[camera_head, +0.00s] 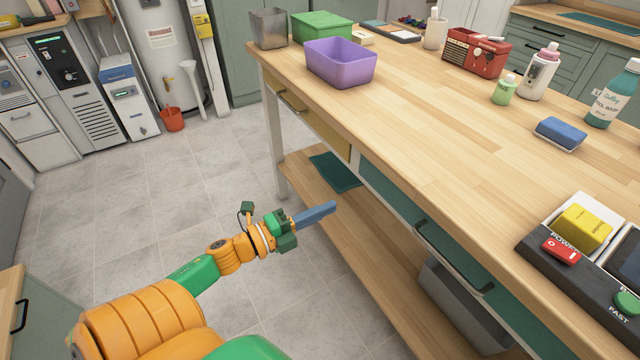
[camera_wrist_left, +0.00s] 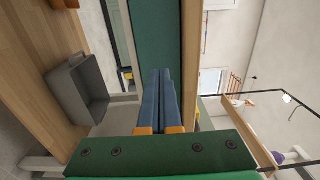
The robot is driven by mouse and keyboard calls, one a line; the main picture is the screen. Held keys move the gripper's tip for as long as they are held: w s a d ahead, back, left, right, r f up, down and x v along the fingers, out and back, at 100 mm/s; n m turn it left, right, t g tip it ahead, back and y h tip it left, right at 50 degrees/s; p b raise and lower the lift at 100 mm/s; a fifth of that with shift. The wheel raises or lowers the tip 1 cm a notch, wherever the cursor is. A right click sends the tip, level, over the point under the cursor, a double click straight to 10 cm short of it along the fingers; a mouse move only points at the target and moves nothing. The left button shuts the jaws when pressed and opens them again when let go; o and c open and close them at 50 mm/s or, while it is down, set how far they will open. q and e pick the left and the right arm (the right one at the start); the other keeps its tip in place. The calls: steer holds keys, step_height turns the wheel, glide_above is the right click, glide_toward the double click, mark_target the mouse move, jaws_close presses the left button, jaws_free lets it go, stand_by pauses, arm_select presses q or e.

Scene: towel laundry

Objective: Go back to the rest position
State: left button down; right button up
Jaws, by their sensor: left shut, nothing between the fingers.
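My left gripper (camera_head: 317,213) shows in the head view, reaching out from the lower left over the floor. Its blue fingers point right, toward the front of the wooden table (camera_head: 440,110), and are apart from it. In the left wrist view, the two blue fingers (camera_wrist_left: 160,92) lie side by side, shut, with nothing between them. My right gripper is in neither view.
A purple bin (camera_head: 340,64), a green box (camera_head: 320,27), a red box (camera_head: 475,52), bottles and a black control panel (camera_head: 575,270) stand on the table. A grey bin (camera_head: 465,310) sits on the lower shelf. The tiled floor at left is clear.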

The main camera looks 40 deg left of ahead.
arm_select(q)
steer(key=s+a+f+n+g+y+p, duration=0.2)
steer(key=s+f+n+g+y+p, duration=0.15)
steer(key=f+n, duration=0.5)
steer(key=s+a+f+n+g+y+p, duration=0.25)
steer(key=s+f+n+y, duration=0.2)
steer(key=f, duration=0.75)
steer(key=s+d+f+n+g+h+p, duration=0.1)
steer(key=s+d+f+n+g, duration=0.2)
steer(key=s, duration=0.8)
steer(key=s+d+f+n+g+p, duration=0.1)
steer(key=s+d+f+n+g, duration=0.2)
steer(key=s+d+f+g, duration=0.4)
steer(key=s+d+f, duration=0.1)
steer(key=s+d, duration=0.2)
steer(key=s, duration=0.1)
steer(key=shift+s+f+n+h, duration=0.15)
steer(key=shift+s+n+h, duration=0.15)
steer(key=shift+s+h, duration=0.1)
